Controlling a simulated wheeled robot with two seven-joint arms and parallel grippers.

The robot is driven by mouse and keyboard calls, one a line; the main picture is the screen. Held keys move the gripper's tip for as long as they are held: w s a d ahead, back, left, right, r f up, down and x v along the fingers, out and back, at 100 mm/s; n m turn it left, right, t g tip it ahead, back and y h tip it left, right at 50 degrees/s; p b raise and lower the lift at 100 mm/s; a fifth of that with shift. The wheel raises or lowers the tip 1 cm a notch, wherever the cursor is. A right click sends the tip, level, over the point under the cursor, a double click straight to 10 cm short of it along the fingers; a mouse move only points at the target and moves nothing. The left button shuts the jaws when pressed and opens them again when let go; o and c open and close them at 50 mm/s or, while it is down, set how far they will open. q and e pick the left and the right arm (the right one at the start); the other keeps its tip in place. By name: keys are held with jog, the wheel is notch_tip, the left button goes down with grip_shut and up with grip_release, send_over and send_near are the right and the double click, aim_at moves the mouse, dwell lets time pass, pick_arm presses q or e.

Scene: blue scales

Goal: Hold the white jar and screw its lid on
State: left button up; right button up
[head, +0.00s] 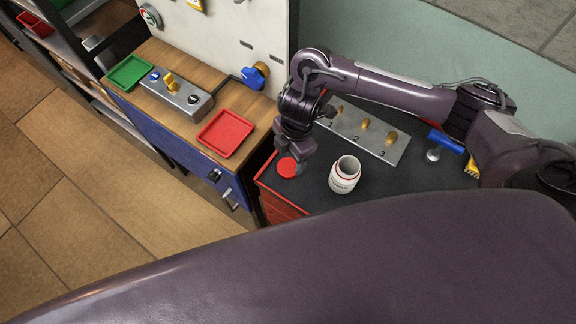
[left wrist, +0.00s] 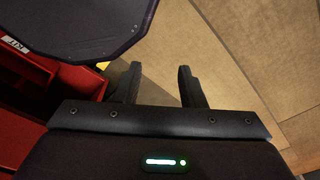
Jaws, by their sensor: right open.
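The white jar (head: 344,176) stands upright and open on the dark top of the red cabinet in the head view, with a red ring at its neck. The red round lid (head: 287,167) is to the left of the jar, near the cabinet's left edge. My right gripper (head: 293,153) points down at the lid and is open; its fingers partly cover the lid's far side, and I cannot tell whether they touch it. My left gripper (left wrist: 157,88) shows in the left wrist view, open and empty, with floor behind its fingers.
A metal plate (head: 397,150) with numbered brass knobs lies behind the jar. A blue-handled tool (head: 446,141) is to the right. A wooden bench at left holds a red tray (head: 225,133), a green tray (head: 130,72) and a grey switch box (head: 176,95). Red drawers (left wrist: 25,100) are near my left gripper.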

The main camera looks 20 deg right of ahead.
aim_at(288, 167)
notch_tip(288, 167, down, 5)
jog(key=shift+a+f+b, duration=0.1)
jog(key=shift+a+b, duration=0.05)
jog(key=shift+b, duration=0.45)
pick_arm(q)
jog(key=shift+s+f, duration=0.7)
jog(key=shift+s, duration=0.1)
jog(key=shift+d, duration=0.1)
pick_arm(e)
jog(key=c, duration=0.7)
pick_arm(q)
jog(key=shift+w, duration=0.1)
pick_arm(e)
jog(key=shift+c, duration=0.2)
pick_arm(q)
jog(key=shift+r, duration=0.1)
pick_arm(e)
jog(key=shift+r, duration=0.2)
